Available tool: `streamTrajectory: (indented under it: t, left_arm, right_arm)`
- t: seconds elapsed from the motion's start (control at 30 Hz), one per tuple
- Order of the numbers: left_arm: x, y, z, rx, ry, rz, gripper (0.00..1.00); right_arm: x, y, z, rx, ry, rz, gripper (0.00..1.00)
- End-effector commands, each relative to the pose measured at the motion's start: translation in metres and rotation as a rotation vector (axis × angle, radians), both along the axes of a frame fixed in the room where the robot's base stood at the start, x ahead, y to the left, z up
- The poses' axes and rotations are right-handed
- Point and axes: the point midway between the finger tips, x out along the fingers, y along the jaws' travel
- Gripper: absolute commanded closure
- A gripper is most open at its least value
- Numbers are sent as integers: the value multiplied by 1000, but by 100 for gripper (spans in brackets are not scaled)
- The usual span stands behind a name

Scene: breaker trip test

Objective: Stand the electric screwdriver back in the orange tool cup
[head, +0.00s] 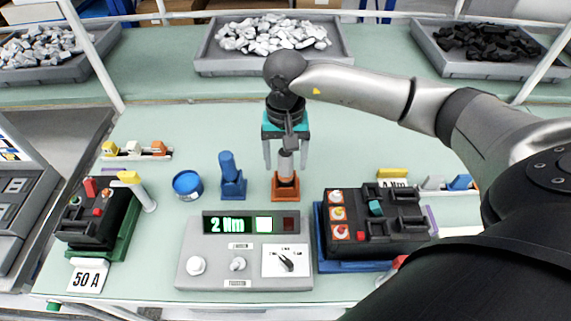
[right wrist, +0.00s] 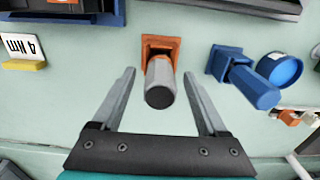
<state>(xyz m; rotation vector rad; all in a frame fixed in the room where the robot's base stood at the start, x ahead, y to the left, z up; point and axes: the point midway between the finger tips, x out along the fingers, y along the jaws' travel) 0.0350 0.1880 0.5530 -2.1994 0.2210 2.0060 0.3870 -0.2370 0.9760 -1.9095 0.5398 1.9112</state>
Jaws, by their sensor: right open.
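The electric screwdriver, a grey cylinder (head: 286,164) with an orange part low on it, stands upright in the orange tool cup (head: 285,190) behind the control box. In the right wrist view the grey end of the screwdriver (right wrist: 160,92) points toward the camera, and the square orange cup (right wrist: 161,44) shows behind it. My right gripper (head: 286,160) points down over the cup, open, one finger on each side of the screwdriver. The right wrist view shows a gap between each finger and the screwdriver (right wrist: 159,80). My left gripper is not in view.
A blue tool in a blue holder (head: 232,181) and a blue round tin (head: 187,184) stand left of the cup. The grey control box (head: 245,268) reads "2 Nm". Black breakers stand right (head: 345,240) and left (head: 92,228). The bench behind is mostly clear, up to grey trays (head: 272,66).

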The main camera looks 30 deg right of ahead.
Motion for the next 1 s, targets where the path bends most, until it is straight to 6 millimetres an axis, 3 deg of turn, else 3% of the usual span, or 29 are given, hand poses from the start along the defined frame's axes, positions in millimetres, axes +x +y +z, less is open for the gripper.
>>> streamTrajectory:
  t: [0.3,0.5,0.7,1.0]
  left_arm:
    - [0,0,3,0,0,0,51]
    - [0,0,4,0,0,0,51]
    - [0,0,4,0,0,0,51]
    - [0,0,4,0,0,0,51]
  right_arm:
    - [1,0,80,0,-7,0,24]
    - [1,0,113,0,-4,1,24]
    - [0,0,126,0,-2,0,24]
    - [0,0,127,0,-1,0,24]
